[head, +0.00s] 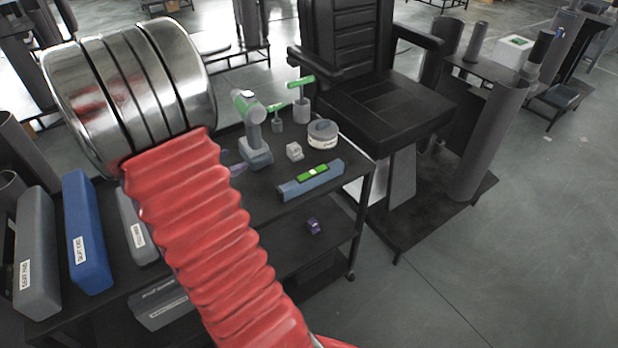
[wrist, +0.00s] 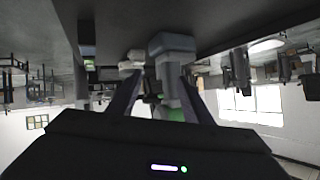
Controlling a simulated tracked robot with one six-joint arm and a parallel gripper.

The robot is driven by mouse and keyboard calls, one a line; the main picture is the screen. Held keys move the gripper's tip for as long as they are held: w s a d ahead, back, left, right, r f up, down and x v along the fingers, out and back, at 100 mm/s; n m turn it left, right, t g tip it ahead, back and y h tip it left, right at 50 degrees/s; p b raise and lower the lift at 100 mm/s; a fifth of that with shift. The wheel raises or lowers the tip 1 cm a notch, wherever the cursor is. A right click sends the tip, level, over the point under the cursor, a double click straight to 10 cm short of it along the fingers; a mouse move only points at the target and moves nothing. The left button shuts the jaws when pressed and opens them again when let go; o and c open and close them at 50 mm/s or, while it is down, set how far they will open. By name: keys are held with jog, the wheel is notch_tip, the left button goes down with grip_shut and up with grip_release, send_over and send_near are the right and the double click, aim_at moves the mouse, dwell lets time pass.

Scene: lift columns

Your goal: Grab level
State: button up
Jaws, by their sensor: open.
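The level (head: 312,180) is a blue-grey bar with a bright green strip on top, lying along the front right edge of the black cart's top. My gripper (head: 236,161) is mostly hidden behind my red sleeve in the head view; its purple fingers show left of the drill's base, apart from the level. In the wrist view, which looks upside down, my gripper (wrist: 160,88) is open. The cordless drill (wrist: 173,62) shows between or beyond its fingers; I cannot tell the depth. A bluish block with green (wrist: 88,52) at the left may be the level.
The drill (head: 250,122), a small grey block (head: 294,151), a round tape-like item (head: 323,133) and green-topped tools (head: 302,103) stand behind the level. Blue and grey boxes (head: 88,235) stand at the left. A black seat (head: 385,105) is behind the cart. Floor is free at the right.

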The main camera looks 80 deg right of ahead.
aim_at(308, 175)
jog(key=s+f+m+g, duration=0.1)
jog(key=s+g, duration=0.1)
jog(key=s, duration=0.2)
jog(key=s+f+m+g+y, duration=0.1)
jog(key=s+g, duration=0.1)
jog(key=s, duration=0.2)
jog(key=s+f+m+g+y, duration=0.1)
jog(key=s+f+g, duration=0.1)
jog(key=s+g, duration=0.1)
jog(key=shift+s, duration=0.8)
jog(key=shift+d, duration=0.1)
jog(key=shift+x, duration=4.25)
jog(key=shift+f, duration=0.15)
jog(key=shift+x, duration=2.55)
jog(key=shift+w+d, duration=0.15)
jog(key=shift+c, duration=0.3)
grip_shut()
